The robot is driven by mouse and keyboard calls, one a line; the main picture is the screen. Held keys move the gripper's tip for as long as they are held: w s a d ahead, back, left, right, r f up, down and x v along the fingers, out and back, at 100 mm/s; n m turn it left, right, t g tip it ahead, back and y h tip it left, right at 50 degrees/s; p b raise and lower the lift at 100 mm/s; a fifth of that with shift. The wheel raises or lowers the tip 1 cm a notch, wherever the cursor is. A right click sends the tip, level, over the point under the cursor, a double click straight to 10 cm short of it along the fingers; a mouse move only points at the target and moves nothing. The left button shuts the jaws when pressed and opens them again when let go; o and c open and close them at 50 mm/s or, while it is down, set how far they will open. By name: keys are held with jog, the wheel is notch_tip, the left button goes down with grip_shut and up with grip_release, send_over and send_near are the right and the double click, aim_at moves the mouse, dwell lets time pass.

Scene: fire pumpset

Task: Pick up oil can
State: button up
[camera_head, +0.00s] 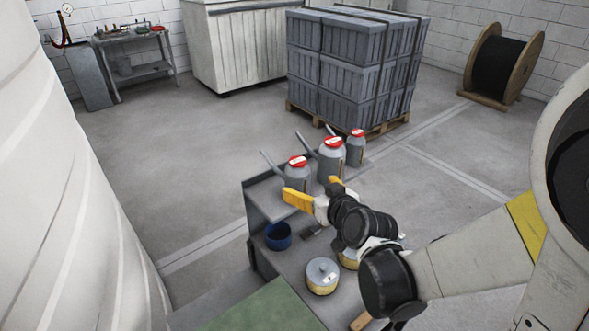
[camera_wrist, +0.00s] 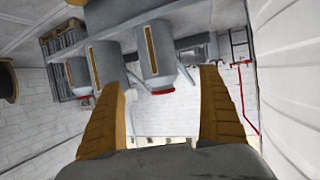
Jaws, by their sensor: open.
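Three grey oil cans with red-and-white caps and thin spouts stand on a raised shelf in the head view: a left can (camera_head: 297,172), a middle can (camera_head: 331,160) and a right can (camera_head: 356,148). My gripper (camera_head: 316,190) is open and empty, its yellow fingers just in front of the left and middle cans. The wrist view is upside down. There the nearest can (camera_wrist: 157,52), seemingly the left one, shows between the spread fingers of my gripper (camera_wrist: 160,80), apparently apart from them. The other cans (camera_wrist: 105,66) stand to its left.
The grey bench (camera_head: 300,268) below the shelf holds a blue bowl (camera_head: 278,237) and a round yellow-and-grey container (camera_head: 322,276). A pallet of grey crates (camera_head: 345,60) and a cable reel (camera_head: 500,65) stand behind. A large white ribbed tank (camera_head: 70,190) fills the left side.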

aim_at(301, 182)
jog(key=b+x, duration=0.1)
jog(key=x, duration=0.4)
jog(key=b+x, duration=0.2)
jog(key=x, duration=0.3)
jog(key=shift+w+d+r, duration=0.1)
jog(key=shift+w+r, duration=0.05)
jog(key=shift+w, duration=0.15)
jog(key=shift+r, duration=0.1)
jog(key=c, duration=1.5)
